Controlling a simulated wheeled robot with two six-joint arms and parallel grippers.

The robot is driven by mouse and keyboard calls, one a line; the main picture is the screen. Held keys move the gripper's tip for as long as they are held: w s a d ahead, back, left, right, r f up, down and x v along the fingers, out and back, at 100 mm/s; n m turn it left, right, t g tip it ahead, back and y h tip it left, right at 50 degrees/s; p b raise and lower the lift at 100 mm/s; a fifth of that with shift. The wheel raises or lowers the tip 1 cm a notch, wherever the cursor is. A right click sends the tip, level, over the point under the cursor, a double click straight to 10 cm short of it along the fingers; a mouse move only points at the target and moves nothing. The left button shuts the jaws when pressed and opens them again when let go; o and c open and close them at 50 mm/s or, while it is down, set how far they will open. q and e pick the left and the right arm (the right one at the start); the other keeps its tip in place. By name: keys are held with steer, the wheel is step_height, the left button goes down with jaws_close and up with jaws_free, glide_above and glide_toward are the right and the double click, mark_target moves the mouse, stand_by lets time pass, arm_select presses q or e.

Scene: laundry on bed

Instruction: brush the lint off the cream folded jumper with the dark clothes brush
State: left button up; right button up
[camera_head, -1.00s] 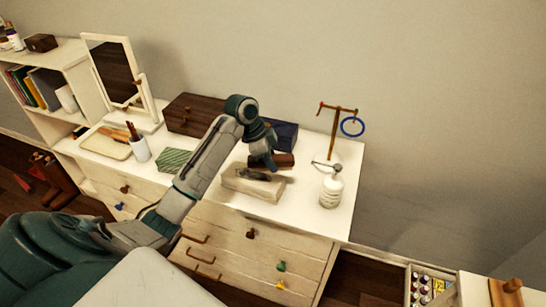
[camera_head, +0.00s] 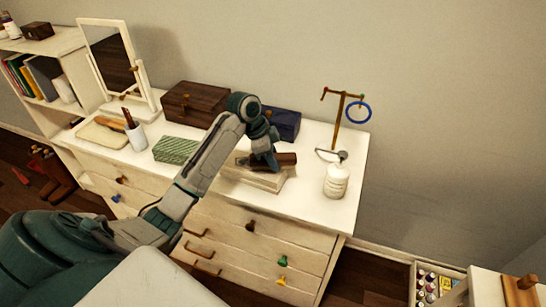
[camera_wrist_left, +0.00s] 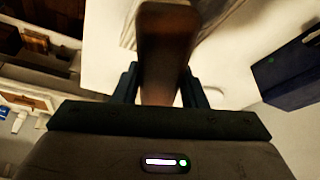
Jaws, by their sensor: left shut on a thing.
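The cream folded jumper (camera_head: 262,182) lies flat near the front of the white dresser top. The dark clothes brush (camera_head: 284,160) is brown and sits just over the jumper's back part; whether it touches the cloth is hard to tell. My left gripper (camera_head: 268,163) is shut on the brush from above. In the left wrist view the brush (camera_wrist_left: 165,45) runs out between my two fingers (camera_wrist_left: 160,88). The gripper and brush hide part of the jumper's top, so any lint there is unclear. My right gripper is not in view.
A dark blue box (camera_head: 283,122) and a brown wooden box (camera_head: 194,103) stand behind. A white bottle (camera_head: 336,181) and a stand with a blue ring (camera_head: 358,112) are to the right. A green patterned cloth (camera_head: 175,150) lies left, near a white cup (camera_head: 137,137).

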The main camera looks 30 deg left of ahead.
arm_select(q)
steer(key=shift+f, duration=0.2)
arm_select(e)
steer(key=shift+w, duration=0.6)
arm_select(q)
steer(key=shift+f, duration=0.5)
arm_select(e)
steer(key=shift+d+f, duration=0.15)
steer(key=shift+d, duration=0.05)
arm_select(q)
steer(key=shift+f, duration=0.3)
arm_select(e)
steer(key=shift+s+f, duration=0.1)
